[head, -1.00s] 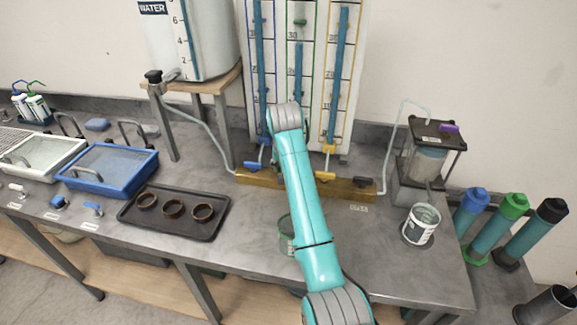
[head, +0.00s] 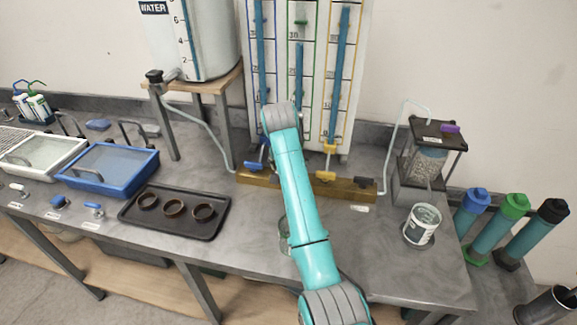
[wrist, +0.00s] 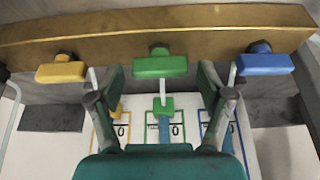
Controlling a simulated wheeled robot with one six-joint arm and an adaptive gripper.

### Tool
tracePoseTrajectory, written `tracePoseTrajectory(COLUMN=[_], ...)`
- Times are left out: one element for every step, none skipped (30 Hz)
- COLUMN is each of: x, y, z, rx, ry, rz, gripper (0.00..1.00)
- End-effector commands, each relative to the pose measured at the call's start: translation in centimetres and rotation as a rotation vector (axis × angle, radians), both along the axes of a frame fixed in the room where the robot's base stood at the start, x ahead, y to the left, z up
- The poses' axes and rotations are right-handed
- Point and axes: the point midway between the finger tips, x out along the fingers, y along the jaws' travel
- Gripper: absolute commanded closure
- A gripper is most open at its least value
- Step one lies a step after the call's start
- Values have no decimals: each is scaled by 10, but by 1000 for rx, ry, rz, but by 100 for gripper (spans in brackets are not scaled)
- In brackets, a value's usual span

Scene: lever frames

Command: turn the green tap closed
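The green tap (wrist: 160,66) has a flat green handle on the brass bar (wrist: 110,32), at the middle of the wrist view. The handle lies along the bar, crosswise to the tube. A smaller green fitting (wrist: 150,105) sits on the tube by it. My gripper (wrist: 160,92) is open, with a finger on each side of the green tap's line. The handle shows between and just beyond the fingertips; I cannot tell whether they touch it. In the head view my teal arm hides the green tap and my gripper.
The yellow tap (wrist: 60,72) and blue tap (wrist: 265,64) flank the green one closely. Behind the brass bar (head: 345,188) stands the tube board (head: 347,80). A bucket (head: 422,224) and a tray (head: 128,212) with rings stand on the bench.

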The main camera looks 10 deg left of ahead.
Motion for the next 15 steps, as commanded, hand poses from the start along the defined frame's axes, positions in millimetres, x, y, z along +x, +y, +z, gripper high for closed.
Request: tracePoseTrajectory(x=[0, 0, 0, 0, 0, 0, 0, 0, 0, 0, -1, -2, -2, -4, -6], y=[0, 0, 0, 0, 0, 0, 0, 0, 0, 0, 0, 0, 1, 1, 1], z=[0, 0, 0, 0, 0, 0, 0, 0, 1, 2, 3, 6, 8, 12, 17], rx=[0, 0, 0, 0, 0, 0, 0, 1, 0, 0, 0, 0, 1, 0, 1], ry=[0, 0, 0, 0, 0, 0, 0, 0, -1, -1, -2, -2, -3, -3, -3], rz=[0, 0, 0, 1, 1, 1, 1, 1, 1, 1, 1, 1, 2, 1, 2], gripper=[15, 15, 15, 15, 15, 15, 15, 15, 15, 15, 15, 15, 15, 15, 15])
